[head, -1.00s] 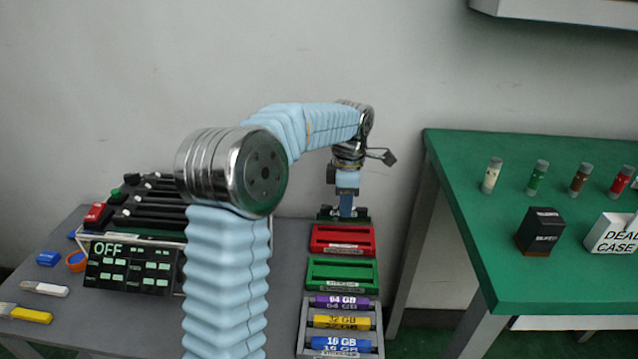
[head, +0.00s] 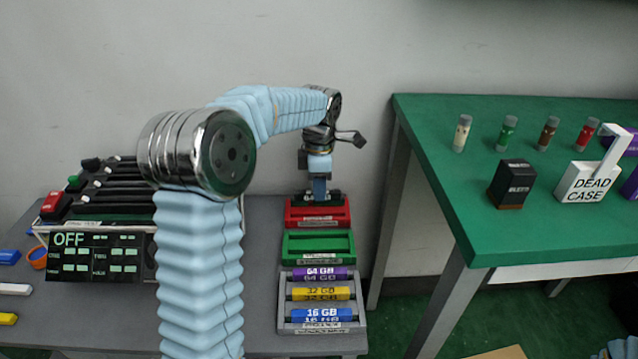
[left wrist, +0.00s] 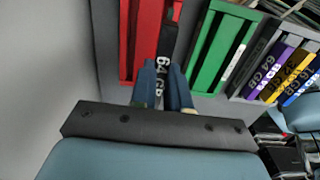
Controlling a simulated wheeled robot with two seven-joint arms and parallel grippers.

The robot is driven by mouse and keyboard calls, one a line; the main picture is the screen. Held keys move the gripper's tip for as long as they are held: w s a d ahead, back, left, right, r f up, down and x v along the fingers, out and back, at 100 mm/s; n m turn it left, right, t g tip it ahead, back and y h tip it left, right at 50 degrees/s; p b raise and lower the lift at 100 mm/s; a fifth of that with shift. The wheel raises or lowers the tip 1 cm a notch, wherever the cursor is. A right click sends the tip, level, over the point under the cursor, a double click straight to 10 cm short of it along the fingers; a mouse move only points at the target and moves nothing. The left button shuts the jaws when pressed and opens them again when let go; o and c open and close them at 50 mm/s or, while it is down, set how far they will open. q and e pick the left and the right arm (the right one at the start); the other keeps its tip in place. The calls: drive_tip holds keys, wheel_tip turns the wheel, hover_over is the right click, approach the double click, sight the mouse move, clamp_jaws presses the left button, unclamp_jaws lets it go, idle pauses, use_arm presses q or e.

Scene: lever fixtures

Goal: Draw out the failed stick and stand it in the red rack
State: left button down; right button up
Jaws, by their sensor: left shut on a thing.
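My left gripper (head: 319,194) is shut on a dark stick (left wrist: 168,42) marked 64 GB, seen between its blue fingers in the left wrist view. The stick's far end reaches over the red rack (head: 318,222), along its side nearer the green rack. The red rack (left wrist: 141,45) also shows in the left wrist view, with no other stick visible in it. I cannot tell whether the held stick touches the rack. In the head view the gripper hides the rack's back edge. My right gripper is out of view.
The green rack (head: 318,258) stands in front of the red one. A grey rack (head: 283,322) holds purple, yellow and blue sticks. A board with an OFF panel (head: 97,257) and black levers stands left. A green table (head: 450,175) with vials and boxes stands right.

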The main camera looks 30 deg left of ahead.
sight(319, 205)
use_arm(q)
drive_tip(key=shift+f+b, duration=0.4)
drive_tip(key=shift+f, duration=0.55)
drive_tip(key=shift+p, duration=0.6)
idle(0.8)
drive_tip(key=shift+f+b, duration=0.9)
drive_tip(key=shift+f, duration=0.7)
drive_tip(key=c, duration=1)
unclamp_jaws()
drive_tip(key=shift+r, duration=0.15)
wheel_tip(319, 205, up, 14)
drive_tip(key=shift+f+p, duration=0.2)
drive_tip(key=shift+p, duration=0.65)
